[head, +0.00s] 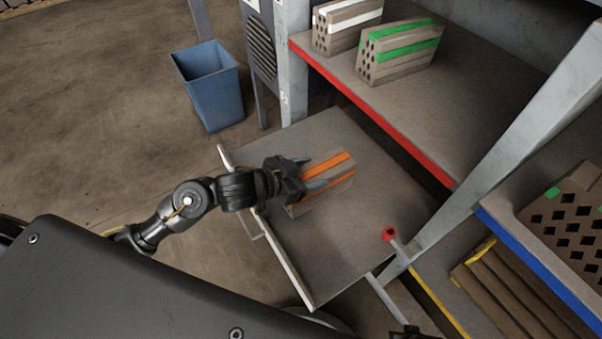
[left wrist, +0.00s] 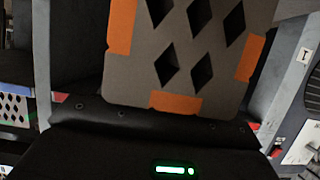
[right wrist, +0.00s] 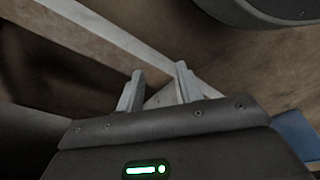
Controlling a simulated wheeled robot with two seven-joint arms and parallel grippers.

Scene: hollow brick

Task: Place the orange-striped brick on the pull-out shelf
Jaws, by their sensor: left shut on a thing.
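The orange-striped brick (head: 330,180), grey with orange stripes, is over the pull-out shelf (head: 350,250), near its middle. I cannot tell whether its underside touches the shelf. My left gripper (head: 300,172) reaches in from the left and is shut on the brick's near end.
A red-edged shelf (head: 440,110) at the upper right bears a green-striped brick (head: 398,52) and a white-striped brick (head: 345,25). A red knob (head: 389,234) stands by the pull-out shelf's right side. A blue bin (head: 210,85) stands on the floor. The pull-out shelf's front is clear.

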